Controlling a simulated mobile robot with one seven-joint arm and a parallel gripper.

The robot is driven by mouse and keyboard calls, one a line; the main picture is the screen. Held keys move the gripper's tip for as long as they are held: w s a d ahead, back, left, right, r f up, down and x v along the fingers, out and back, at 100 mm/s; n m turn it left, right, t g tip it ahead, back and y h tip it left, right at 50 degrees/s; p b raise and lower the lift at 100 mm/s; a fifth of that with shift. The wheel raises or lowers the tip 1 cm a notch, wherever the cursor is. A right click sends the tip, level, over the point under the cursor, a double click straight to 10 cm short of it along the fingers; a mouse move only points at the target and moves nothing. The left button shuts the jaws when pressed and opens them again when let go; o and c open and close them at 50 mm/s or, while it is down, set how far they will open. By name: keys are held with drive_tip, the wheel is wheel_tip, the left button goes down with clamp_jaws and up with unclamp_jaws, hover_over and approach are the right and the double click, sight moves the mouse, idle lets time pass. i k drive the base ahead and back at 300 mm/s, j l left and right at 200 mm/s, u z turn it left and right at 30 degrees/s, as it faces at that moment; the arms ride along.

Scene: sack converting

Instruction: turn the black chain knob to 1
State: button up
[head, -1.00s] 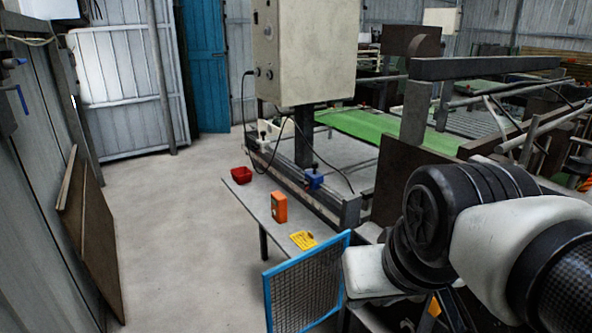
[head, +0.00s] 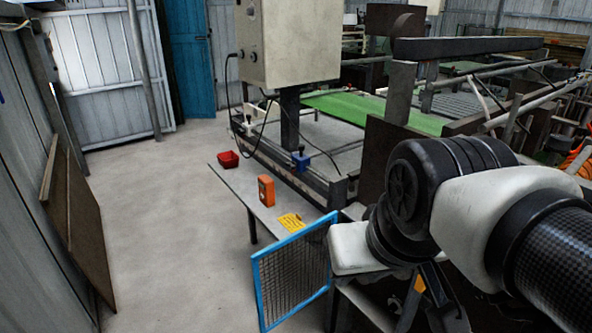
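A cream control cabinet (head: 290,45) stands on a dark post at the upper middle. Small dark round controls (head: 240,54) show on its narrow left face, too small to read any marks or numbers. A blue fitting (head: 300,161) with a small black top sits on the machine bench below the cabinet. I cannot tell which of these, if any, is the black chain knob, nor its setting. My arm fills the lower right, and my gripper is not visible in the head view.
A narrow grey table (head: 236,181) holds a red bin (head: 228,159), an orange device (head: 266,190) and a yellow tag (head: 291,222). A blue-framed mesh guard (head: 294,272) stands before it. Brown boards (head: 75,215) lean left. The floor (head: 165,220) between is clear.

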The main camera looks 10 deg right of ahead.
sight(392, 308)
drive_tip(key=l+z, duration=0.45)
drive_tip(key=z, duration=0.15)
drive_tip(key=i+j, duration=0.1)
drive_tip(key=i, duration=0.25)
drive_tip(key=i+j+z, duration=0.1)
drive_tip(key=j+z, duration=0.15)
